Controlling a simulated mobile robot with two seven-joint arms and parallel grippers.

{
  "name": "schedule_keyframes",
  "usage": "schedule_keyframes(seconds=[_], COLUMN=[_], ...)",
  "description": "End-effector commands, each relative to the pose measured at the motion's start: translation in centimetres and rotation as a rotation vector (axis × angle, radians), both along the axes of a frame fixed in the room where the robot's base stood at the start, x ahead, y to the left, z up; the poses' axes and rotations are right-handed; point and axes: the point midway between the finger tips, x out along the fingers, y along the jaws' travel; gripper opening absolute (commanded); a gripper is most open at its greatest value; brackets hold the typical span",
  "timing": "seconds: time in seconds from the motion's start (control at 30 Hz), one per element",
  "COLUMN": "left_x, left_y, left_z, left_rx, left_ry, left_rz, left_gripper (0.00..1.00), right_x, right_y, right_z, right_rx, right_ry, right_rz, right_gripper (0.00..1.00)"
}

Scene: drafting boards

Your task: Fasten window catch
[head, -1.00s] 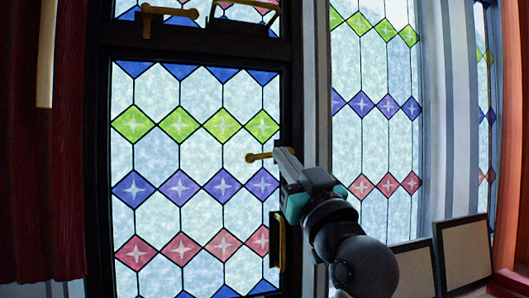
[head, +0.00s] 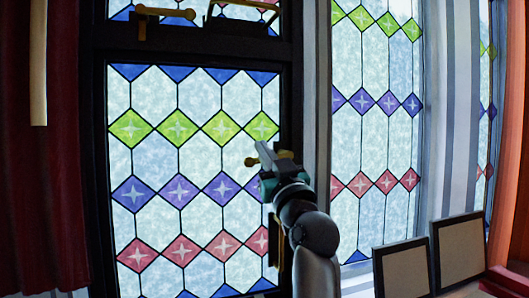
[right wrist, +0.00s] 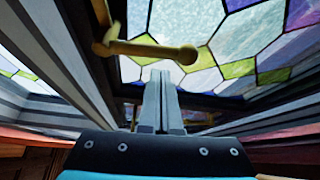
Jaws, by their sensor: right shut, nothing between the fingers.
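The window (head: 155,165) is a dark-framed casement with stained-glass diamonds, and it looks closed. A brass catch lever (head: 250,161) with a round knob lies about level at its right edge, partly hidden behind my right gripper (head: 264,153). In the right wrist view the lever (right wrist: 140,48) runs across just beyond my fingertips (right wrist: 160,73), its knob to the right. The right gripper is shut and empty, close to the lever; I cannot tell whether it touches. My left gripper is out of view.
Another brass lever (head: 165,13) sits on the top frame bar. A brass fitting (head: 274,242) is low on the right frame edge, partly behind my arm. Framed boards (head: 404,268) lean at lower right. A red curtain (head: 55,180) hangs at left.

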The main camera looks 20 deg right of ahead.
Motion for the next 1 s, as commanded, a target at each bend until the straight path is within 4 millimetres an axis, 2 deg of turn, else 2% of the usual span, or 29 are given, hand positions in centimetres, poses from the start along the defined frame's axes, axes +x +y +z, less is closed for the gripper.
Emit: schedule_keyframes(seconds=[0.2,0.67,1.0], left_x=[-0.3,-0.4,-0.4], left_y=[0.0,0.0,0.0], left_z=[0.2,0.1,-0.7], left_rx=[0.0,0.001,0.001], left_ry=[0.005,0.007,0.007], left_rz=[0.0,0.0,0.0], left_gripper=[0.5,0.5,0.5], right_x=[0.2,0.2,0.2], right_y=[-0.2,-0.3,-1.0], right_z=[-1.2,-1.3,-1.5], right_rx=[0.0,-0.008,-0.084], right_ry=[0.001,0.0,-0.003], right_rz=[-0.001,-0.001,-0.001], right_gripper=[0.0,0.0,0.0])
